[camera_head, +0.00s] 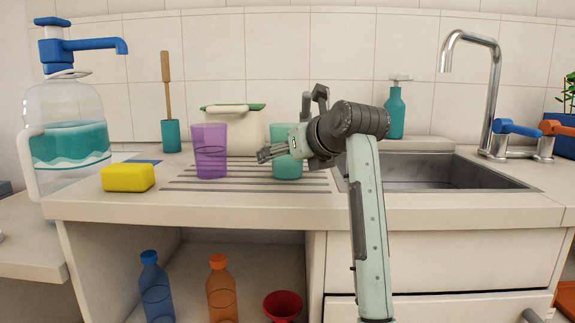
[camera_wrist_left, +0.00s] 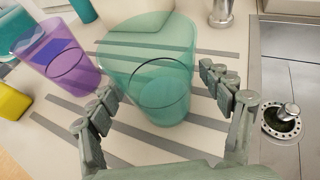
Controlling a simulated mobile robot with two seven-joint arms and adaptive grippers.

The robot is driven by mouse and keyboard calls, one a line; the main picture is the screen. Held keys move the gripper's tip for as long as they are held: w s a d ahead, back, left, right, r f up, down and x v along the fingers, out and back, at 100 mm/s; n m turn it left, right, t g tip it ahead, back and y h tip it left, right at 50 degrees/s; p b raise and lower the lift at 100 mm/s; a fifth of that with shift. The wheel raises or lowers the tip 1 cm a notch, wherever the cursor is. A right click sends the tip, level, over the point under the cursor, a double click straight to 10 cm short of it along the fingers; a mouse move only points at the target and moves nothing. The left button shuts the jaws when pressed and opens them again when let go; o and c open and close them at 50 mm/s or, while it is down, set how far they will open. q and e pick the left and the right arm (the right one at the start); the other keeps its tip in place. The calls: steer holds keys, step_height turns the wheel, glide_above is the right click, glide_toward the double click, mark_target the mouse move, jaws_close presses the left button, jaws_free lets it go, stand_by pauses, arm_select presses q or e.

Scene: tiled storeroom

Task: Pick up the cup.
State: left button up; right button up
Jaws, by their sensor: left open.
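A teal translucent cup (camera_head: 287,166) stands upright on the striped part of the counter, partly hidden behind my left gripper (camera_head: 268,153) in the head view. In the left wrist view the teal cup (camera_wrist_left: 150,52) lies between the spread fingers of my left gripper (camera_wrist_left: 160,86). The fingers are open, one on each side, and do not hold it; I cannot tell whether they touch it. A purple cup (camera_head: 210,158) stands to the left of the teal one; it also shows in the left wrist view (camera_wrist_left: 52,58). My right gripper is not in view.
A yellow sponge (camera_head: 128,178) lies left of the purple cup. A pale container (camera_head: 235,125) with a green-edged lid stands behind. A sink (camera_head: 435,175) with a tall faucet (camera_head: 494,80) is at right. A water jug (camera_head: 66,140) stands at left.

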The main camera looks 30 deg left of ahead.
arm_select(q)
steer(key=shift+c, duration=0.4)
steer(key=c, duration=1.2)
steer(key=shift+r, duration=0.15)
steer(key=shift+r, duration=0.65)
step_height(320, 180, up, 3)
steer(key=shift+f+p, duration=0.1)
steer(key=shift+p, duration=0.25)
steer(key=shift+s+a+r, duration=0.4)
steer(key=shift+s+r, duration=0.7)
steer(key=shift+s, duration=0.75)
steer(key=shift+s+a+r, duration=0.35)
steer(key=shift+s+r, duration=0.75)
steer(key=shift+s, duration=0.8)
steer(key=shift+s+a+r, duration=0.4)
steer(key=shift+s+r, duration=0.7)
steer(key=shift+s, duration=0.75)
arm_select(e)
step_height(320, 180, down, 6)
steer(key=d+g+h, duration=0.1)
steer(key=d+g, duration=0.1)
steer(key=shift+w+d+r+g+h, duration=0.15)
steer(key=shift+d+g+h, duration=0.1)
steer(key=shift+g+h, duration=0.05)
